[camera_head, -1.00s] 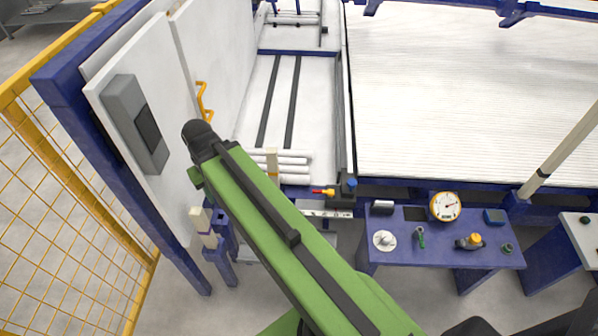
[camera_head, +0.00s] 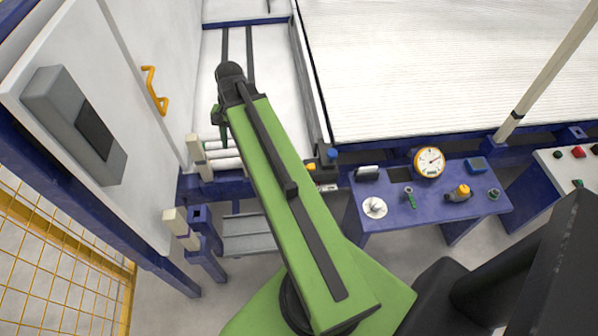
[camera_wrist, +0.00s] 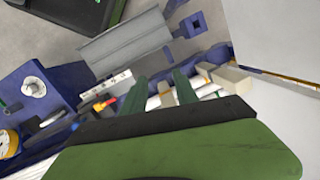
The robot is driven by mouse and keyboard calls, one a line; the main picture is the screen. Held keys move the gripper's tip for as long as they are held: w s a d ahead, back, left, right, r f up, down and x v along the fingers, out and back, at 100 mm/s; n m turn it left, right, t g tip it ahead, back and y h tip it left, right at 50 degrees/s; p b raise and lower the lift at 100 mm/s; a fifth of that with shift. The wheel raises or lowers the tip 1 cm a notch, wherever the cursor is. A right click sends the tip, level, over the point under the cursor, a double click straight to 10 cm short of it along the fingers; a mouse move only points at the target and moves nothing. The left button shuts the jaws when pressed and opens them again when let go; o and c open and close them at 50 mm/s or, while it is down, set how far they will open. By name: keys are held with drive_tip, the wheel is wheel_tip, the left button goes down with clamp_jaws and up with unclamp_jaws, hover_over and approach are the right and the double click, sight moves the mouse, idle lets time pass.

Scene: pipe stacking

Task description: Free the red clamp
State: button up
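The red clamp, a small red and yellow piece (camera_wrist: 104,104), shows in the wrist view left of the fingers, beside a pale marked strip (camera_wrist: 107,87). In the head view only a yellow bit of it (camera_head: 311,167) shows at the right edge of my arm; the red part is hidden. In the head view my gripper (camera_head: 222,122) hangs above the white pipes (camera_head: 226,158), left of the clamp. The clamp is not between the fingers.
A blue bench (camera_head: 437,226) with a yellow-rimmed gauge (camera_head: 429,161) and small fittings stands right. A white door panel (camera_head: 110,60) with a yellow handle stands left. Pale-topped posts (camera_head: 184,230) and a grey tray (camera_head: 248,235) lie near the front. Dark rails (camera_head: 225,65) run behind.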

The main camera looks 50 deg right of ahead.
drive_tip(key=s+d+f+m+t+y+b, duration=0.1)
drive_tip(key=s+d+f+m+b, duration=0.1)
drive_tip(key=s+d+m, duration=0.5)
drive_tip(key=s+d+f+m+t+b, duration=0.1)
drive_tip(key=s+d+f+m+b, duration=0.2)
drive_tip(key=d, duration=0.7)
drive_tip(key=s+d+f+m+t+y+b, duration=0.1)
drive_tip(key=s+d+f+m+b, duration=0.1)
drive_tip(key=s+d+m, duration=0.55)
drive_tip(key=w+a+f+b, duration=0.1)
drive_tip(key=w+f+b, duration=0.1)
drive_tip(key=f+b, duration=0.3)
drive_tip(key=w+a+f+n+b, duration=0.1)
drive_tip(key=w+f+b, duration=0.2)
drive_tip(key=f+b, duration=0.2)
drive_tip(key=w+a+f+n+b, duration=0.1)
drive_tip(key=w+f+b, duration=0.1)
drive_tip(key=f+b, duration=0.4)
drive_tip(key=shift+w+a+f, duration=0.2)
drive_tip(key=shift+a, duration=0.2)
drive_tip(key=shift+c, duration=0.3)
clamp_jaws()
